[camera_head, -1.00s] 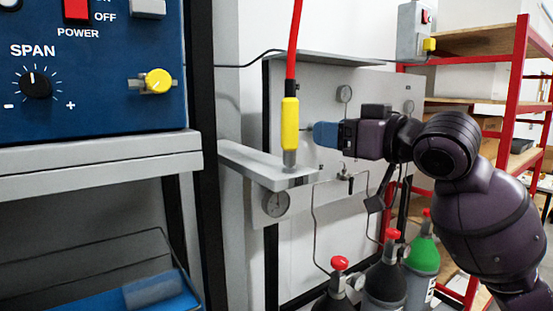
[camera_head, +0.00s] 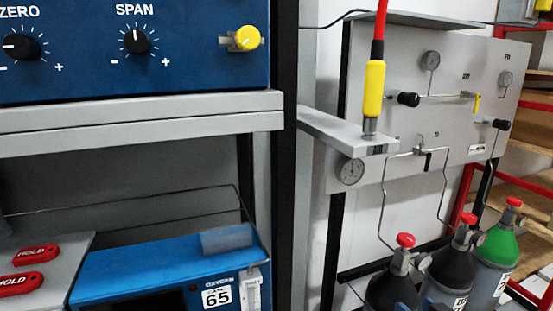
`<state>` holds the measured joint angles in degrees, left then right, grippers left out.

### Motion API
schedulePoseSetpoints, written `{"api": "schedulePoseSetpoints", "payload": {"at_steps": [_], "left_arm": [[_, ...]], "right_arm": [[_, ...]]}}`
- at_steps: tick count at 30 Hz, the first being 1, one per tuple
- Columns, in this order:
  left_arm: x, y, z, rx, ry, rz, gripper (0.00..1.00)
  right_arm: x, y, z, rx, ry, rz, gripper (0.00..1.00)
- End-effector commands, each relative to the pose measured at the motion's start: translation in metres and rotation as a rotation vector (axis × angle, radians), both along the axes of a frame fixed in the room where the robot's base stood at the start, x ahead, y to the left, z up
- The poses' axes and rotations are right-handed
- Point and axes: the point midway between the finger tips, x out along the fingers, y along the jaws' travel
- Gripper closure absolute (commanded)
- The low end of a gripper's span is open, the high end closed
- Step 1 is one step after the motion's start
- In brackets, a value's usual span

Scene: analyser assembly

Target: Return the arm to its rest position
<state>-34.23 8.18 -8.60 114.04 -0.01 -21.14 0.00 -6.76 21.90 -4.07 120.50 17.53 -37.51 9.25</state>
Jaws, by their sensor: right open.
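The rest of my right arm is out of the picture. The yellow connector (camera_head: 373,88) with its red hose stands upright on the grey bracket shelf (camera_head: 345,130), apart from the gripper. My left gripper is not in view.
Gas bottles with red caps (camera_head: 405,240) stand at the lower right below the grey valve panel (camera_head: 440,60). A blue analyser (camera_head: 135,75) is on a grey shelf at the left. A blue oxygen unit (camera_head: 150,268) sits below. A red-framed rack (camera_head: 515,190) is at the right.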

Motion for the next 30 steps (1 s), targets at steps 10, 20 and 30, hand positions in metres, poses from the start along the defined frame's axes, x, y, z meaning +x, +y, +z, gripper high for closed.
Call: {"api": "schedulePoseSetpoints", "payload": {"at_steps": [10, 20, 30], "left_arm": [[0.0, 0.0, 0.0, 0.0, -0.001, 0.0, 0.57], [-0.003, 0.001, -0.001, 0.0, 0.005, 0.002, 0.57], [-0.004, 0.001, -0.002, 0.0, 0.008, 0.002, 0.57]], "right_arm": [[-0.125, 0.005, -0.147, -0.111, 0.166, -0.096, 0.39], [-0.188, 0.015, -0.193, -0.175, 0.232, -0.116, 0.39], [-0.189, 0.015, -0.193, -0.177, 0.234, -0.117, 0.39]]}}
